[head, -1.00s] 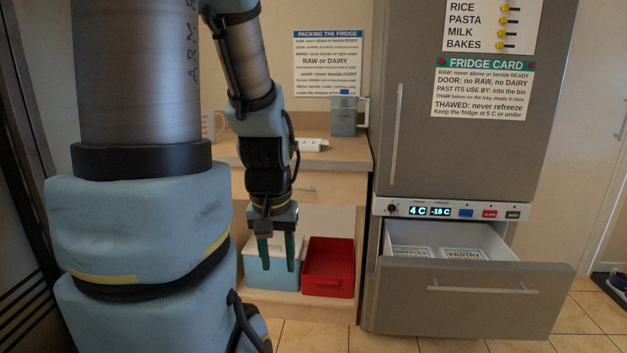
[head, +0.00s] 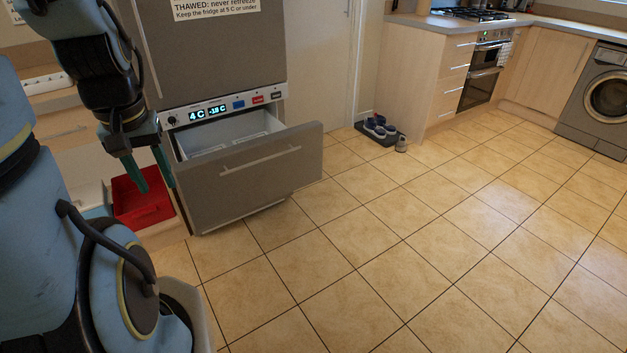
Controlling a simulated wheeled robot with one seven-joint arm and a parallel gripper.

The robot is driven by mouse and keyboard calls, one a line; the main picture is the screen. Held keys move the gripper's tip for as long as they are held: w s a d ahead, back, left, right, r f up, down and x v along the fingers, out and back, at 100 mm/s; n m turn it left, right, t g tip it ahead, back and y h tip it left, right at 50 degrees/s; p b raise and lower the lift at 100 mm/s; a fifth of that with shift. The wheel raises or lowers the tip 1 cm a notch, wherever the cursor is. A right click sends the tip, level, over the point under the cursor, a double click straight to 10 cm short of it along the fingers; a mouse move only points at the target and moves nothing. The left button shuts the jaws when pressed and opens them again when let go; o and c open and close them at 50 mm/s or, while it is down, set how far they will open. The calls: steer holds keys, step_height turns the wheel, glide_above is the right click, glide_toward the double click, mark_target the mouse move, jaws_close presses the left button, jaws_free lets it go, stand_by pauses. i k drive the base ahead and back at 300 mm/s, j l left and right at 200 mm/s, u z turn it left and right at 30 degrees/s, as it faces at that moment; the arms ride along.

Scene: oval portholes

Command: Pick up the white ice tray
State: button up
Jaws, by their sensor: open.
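A white tray with small compartments (head: 45,83), which looks like the ice tray, lies on the wooden counter (head: 55,101) at the upper left. My arm hides part of the area beside it. My gripper (head: 155,184) points downward with its two green fingers apart and nothing between them. It hangs to the right of and lower in the picture than the tray, in front of the red bin and beside the open freezer drawer (head: 252,172).
The freezer drawer juts out below the grey fridge (head: 215,50). A red bin (head: 145,207) and a pale blue box (head: 92,200) sit under the counter. Shoes on a dark mat (head: 375,133) lie by the door. The tiled floor to the right is clear.

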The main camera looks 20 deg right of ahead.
mark_target(45, 84)
steer(key=k+l+z, duration=0.1)
steer(key=z, duration=0.25)
steer(key=l+z, duration=0.35)
steer(key=i+u, duration=0.1)
steer(key=u, duration=1.75)
steer(key=i+l+u, duration=0.1)
steer(key=u, duration=0.35)
steer(key=i+l+u, duration=0.1)
steer(key=l+u, duration=0.5)
steer(key=u, duration=0.3)
steer(key=l+u, duration=0.15)
steer(key=l, duration=0.55)
steer(key=l+u, duration=0.2)
steer(key=l, duration=0.55)
steer(key=k+j, duration=0.05)
